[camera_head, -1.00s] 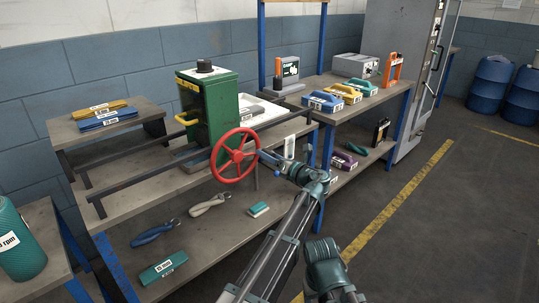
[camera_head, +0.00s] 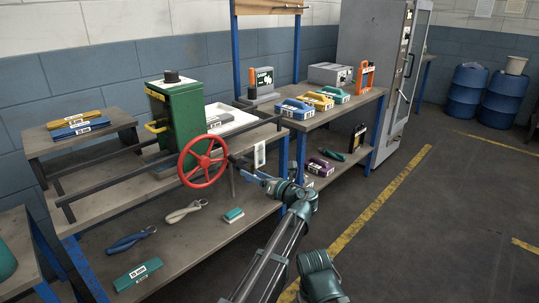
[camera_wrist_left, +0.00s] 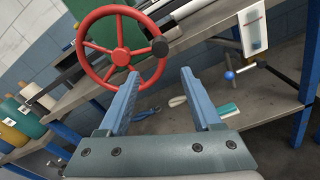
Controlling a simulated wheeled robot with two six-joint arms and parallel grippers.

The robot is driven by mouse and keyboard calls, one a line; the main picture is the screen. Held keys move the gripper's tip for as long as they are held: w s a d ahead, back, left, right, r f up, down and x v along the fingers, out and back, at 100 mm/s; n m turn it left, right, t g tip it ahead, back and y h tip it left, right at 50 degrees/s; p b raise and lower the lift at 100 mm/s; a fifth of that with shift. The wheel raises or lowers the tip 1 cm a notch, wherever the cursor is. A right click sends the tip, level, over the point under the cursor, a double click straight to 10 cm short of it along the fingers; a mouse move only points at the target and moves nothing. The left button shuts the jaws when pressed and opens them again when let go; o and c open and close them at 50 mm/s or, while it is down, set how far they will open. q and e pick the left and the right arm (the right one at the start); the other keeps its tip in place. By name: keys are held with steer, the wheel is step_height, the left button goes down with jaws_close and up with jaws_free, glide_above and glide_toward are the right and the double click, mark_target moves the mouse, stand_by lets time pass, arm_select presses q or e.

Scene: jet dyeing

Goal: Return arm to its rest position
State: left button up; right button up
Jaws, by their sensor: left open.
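My left gripper (camera_head: 246,174) is open and empty, to the right of the red handwheel (camera_head: 203,160) in the head view, with a visible gap between them. In the left wrist view, the two blue fingers of my left gripper (camera_wrist_left: 158,76) are spread apart with nothing between them. The red handwheel (camera_wrist_left: 122,48) shows there beyond the left finger, which overlaps its lower edge. The wheel is mounted on the front of a green machine box (camera_head: 182,120). My right gripper is not in view.
A second bench (camera_head: 345,108) carries coloured blocks. A hanging tag (camera_head: 259,156) is close to my left gripper. Open floor (camera_head: 440,230) lies at right.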

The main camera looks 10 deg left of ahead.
arm_select(q)
steer(key=s+a+f+n+g+h, duration=0.4)
steer(key=s+f+n, duration=0.5)
steer(key=s+n, duration=0.1)
steer(key=s+a+f+n+g+h, duration=0.3)
steer(key=s+f+n+g+h, duration=0.1)
steer(key=s+f+n, duration=0.45)
steer(key=s+d+f+n+g+h, duration=0.1)
steer(key=s+d+f+n+h, duration=0.15)
steer(key=s+n, duration=0.35)
steer(key=s+d+f+n+g+h, duration=0.1)
steer(key=s+d+n+h, duration=0.25)
steer(key=s+n, duration=0.2)
steer(key=s+d+m+y, duration=0.1)
steer(key=s+d+m, duration=0.35)
steer(key=d, duration=0.65)
step_height(320, 180, up, 26)
steer(key=p, duration=2.6)
steer(key=shift+s+r+n+g, duration=0.25)
steer(key=shift+s+n+g, duration=0.1)
steer(key=shift+g, duration=0.05)
steer(key=shift+a, duration=0.1)
